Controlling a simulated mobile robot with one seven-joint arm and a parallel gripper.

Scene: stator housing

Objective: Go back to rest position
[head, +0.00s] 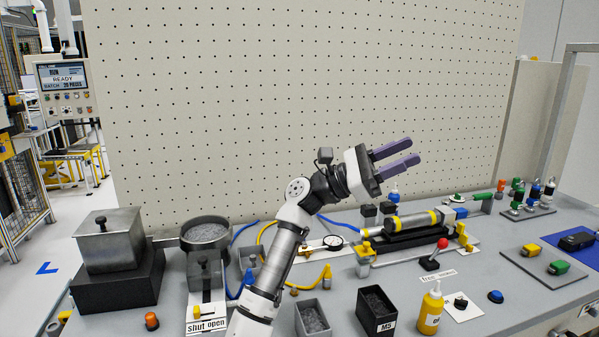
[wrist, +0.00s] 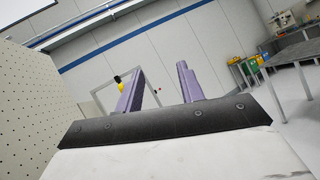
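My gripper (head: 402,156) is raised above the workbench in front of the pegboard in the head view, its two purple fingers pointing right and slightly up. The fingers are apart with nothing between them. In the wrist view the gripper (wrist: 158,88) also shows open and empty, with the far wall and floor behind it. The stator housing (head: 409,222), a grey cylinder with yellow bands, lies in a black cradle on the bench below and right of the gripper. The gripper touches nothing.
The bench (head: 480,300) holds a grey lidded box (head: 112,240), a round pot (head: 205,236), dark bins (head: 377,308), a yellow bottle (head: 430,309) and a red-knobbed lever (head: 436,253). The pegboard (head: 250,100) stands behind. The air around the gripper is clear.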

